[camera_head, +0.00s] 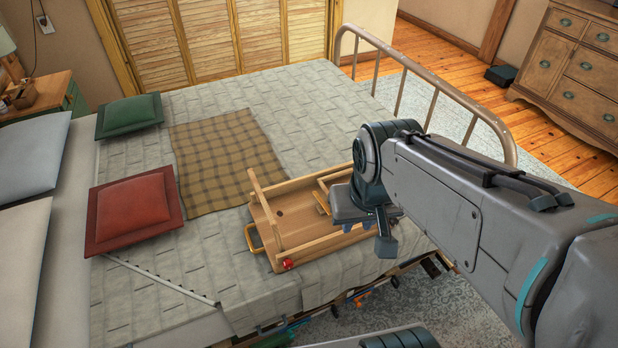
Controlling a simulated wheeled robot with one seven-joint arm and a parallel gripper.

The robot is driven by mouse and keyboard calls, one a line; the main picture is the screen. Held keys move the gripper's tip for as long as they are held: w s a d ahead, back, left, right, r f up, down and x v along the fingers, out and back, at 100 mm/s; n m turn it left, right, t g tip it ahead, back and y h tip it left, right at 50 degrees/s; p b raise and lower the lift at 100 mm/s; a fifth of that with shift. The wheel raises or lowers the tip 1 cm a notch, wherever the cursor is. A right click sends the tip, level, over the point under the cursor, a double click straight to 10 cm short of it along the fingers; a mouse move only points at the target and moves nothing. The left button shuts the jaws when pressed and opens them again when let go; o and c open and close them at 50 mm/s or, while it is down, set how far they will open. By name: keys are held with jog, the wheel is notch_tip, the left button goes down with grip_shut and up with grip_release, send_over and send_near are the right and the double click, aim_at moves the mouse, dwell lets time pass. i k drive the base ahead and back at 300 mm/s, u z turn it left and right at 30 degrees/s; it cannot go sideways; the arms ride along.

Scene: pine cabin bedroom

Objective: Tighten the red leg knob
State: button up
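A wooden bed tray (264,222) lies on the near edge of the bed, with its underside and raised rails showing. One leg (260,204) sticks up at its left. The red knob (288,264) is at the tray's near left corner, by the end of the near rail. My gripper (384,240) hangs over the right part of the tray, to the right of the red knob and apart from it. My arm and gripper hide the tray's right end. The gap between the fingers does not show clearly, and I see nothing held.
The bed (225,270) also holds a checked blanket (228,160), a red cushion (134,205) and a green cushion (130,115). A metal bed frame rail (425,75) rises behind my arm.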

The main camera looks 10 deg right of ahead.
aim_at(287, 264)
jog(key=k, duration=0.5)
jog(key=z, duration=1.95)
jog(key=k, duration=0.6)
jog(key=u, duration=0.8)
